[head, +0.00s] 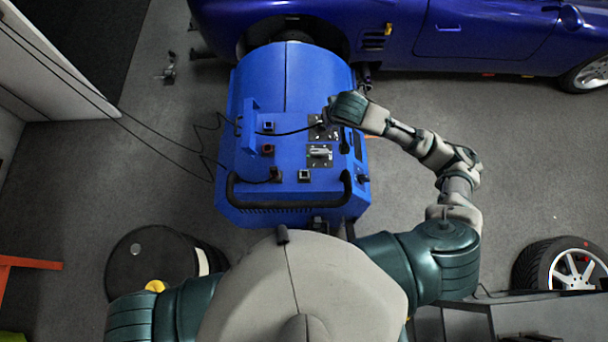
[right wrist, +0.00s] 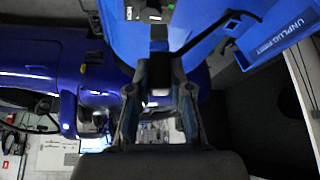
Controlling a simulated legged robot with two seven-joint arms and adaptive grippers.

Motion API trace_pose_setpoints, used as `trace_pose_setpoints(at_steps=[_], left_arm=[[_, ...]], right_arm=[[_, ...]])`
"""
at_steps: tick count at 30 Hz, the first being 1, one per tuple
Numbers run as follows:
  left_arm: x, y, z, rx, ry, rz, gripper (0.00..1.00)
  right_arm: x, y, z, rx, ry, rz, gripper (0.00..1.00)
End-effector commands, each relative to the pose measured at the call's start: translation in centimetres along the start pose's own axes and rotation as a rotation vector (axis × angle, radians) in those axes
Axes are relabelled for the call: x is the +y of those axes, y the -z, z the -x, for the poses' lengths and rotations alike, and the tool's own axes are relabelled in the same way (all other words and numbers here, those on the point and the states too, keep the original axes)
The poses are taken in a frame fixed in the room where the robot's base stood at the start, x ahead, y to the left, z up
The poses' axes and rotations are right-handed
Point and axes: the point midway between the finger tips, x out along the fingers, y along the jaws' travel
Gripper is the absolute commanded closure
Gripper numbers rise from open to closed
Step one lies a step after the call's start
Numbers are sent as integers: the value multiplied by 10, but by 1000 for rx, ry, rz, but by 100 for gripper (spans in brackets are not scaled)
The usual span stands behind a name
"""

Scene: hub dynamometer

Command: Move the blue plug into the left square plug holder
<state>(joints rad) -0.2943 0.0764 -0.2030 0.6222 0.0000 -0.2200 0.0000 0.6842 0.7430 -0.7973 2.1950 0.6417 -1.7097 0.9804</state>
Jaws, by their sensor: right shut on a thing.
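My right gripper (head: 329,114) is over the upper right of the blue machine's panel. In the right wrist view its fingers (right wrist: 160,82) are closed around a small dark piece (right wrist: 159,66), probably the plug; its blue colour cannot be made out. A black cable (head: 290,131) runs from the panel's left side to this gripper, and a black cable also shows in the wrist view (right wrist: 215,30). Small square holders (head: 268,127) sit on the panel's left part, one with a red face (head: 267,149). Another square holder (head: 304,175) is at the lower middle. My left gripper is out of view.
Metal lever plates (head: 320,152) stand on the panel near the gripper. A black handle bar (head: 290,204) borders the machine's front. Cables hang at the left. A label reading "UNPLUG FIRST" (right wrist: 290,35) shows in the wrist view. A blue car (head: 480,35) stands behind.

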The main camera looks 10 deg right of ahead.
Motion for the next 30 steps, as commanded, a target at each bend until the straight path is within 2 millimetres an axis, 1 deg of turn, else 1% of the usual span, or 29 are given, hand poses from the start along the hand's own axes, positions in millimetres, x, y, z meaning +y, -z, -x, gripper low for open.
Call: trace_pose_setpoints(at_steps=[1,3,5,13,30], left_arm=[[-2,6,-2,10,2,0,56],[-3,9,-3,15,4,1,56],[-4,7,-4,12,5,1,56],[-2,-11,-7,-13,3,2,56],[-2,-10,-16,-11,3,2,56]], right_arm=[[1,-4,-3,-1,-1,0,100],[1,-7,-6,-1,-1,-1,100],[1,-10,-9,-1,-1,0,100],[-1,-23,-21,-1,-1,0,100],[-4,-51,-46,-2,0,0,100]])
